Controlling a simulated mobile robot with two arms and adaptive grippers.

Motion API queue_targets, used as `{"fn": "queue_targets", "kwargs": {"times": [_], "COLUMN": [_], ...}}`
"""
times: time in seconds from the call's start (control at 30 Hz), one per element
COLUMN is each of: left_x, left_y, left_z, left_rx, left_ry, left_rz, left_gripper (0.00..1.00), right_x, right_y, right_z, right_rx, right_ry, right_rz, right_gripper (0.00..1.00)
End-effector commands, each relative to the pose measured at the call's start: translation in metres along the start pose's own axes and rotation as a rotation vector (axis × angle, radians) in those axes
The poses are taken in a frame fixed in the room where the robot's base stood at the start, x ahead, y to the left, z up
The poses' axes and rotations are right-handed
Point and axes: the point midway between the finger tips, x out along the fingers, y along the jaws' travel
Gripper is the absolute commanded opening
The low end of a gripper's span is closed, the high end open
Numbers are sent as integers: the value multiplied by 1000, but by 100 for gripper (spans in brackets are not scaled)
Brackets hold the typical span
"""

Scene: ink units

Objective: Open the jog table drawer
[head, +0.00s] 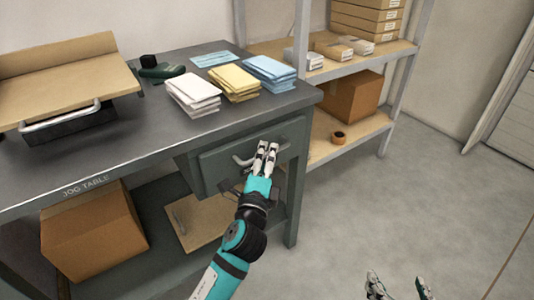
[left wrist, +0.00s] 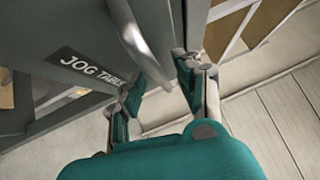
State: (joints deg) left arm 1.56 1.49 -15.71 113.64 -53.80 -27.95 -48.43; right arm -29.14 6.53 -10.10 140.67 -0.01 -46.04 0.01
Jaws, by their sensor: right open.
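The jog table (head: 130,160) is a dark grey bench with its name on the front edge; the label also shows in the left wrist view (left wrist: 92,70). Its grey drawer (head: 222,172) sits under the right end of the top and looks shut or nearly so. A pale bar handle (head: 241,161) crosses the drawer front; in the left wrist view the handle (left wrist: 132,40) runs down toward the fingertips. My left gripper (head: 266,150) is at the handle, fingers apart, partly hiding it. Contact is unclear. My right gripper (head: 398,284) is open and empty, low over the floor.
White (head: 193,92), yellow (head: 235,82) and blue (head: 270,71) paper stacks lie on the tabletop. A cardboard box (head: 95,235) stands underneath. A shelf rack (head: 345,135) with boxes stands at the right. The floor (head: 400,200) in front is clear.

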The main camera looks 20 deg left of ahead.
Motion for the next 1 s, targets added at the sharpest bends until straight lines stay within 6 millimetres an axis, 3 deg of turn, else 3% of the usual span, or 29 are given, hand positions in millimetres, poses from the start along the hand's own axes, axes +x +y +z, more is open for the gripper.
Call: {"fn": "queue_targets", "kwargs": {"times": [0.13, 0.43, 0.7, 1.0], "left_x": [10, 12, 11, 11], "left_y": [0, 0, 0, 1], "left_z": [0, 0, 0, 0], "left_rx": [0, 0, 0, 1], "left_ry": [0, -1, -1, -1], "left_rz": [1, 1, 1, 4], "left_gripper": [34, 34, 0, 0], "right_x": [1, 1, 1, 1], "right_y": [0, -1, -1, -1], "right_z": [-2, -3, -3, -3], "right_rx": [0, 0, 0, 0], "right_ry": [13, 17, 17, 18], "right_rz": [-1, -2, -2, -2], "right_gripper": [81, 81, 81, 81]}}
